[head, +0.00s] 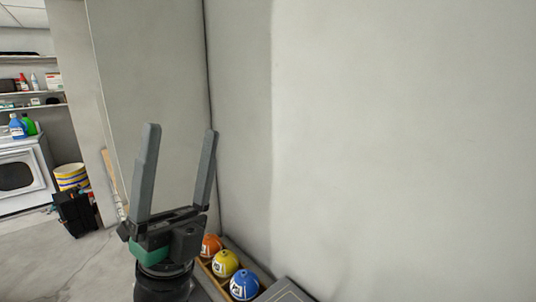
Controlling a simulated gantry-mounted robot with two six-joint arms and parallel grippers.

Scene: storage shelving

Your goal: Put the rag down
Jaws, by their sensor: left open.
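My left gripper (181,140) points up in the lower left-middle of the head view. Its two grey fingers are spread wide apart, and nothing is between them. I see no rag in this view. My right gripper is not in view.
A row of orange (211,245), yellow (225,263) and blue (244,285) balls sits in a tray low beside my left gripper, against the wall. A plain wall (400,130) fills the right. At left are a white washer (22,172), shelves, a striped bucket (71,176) and open floor (60,265).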

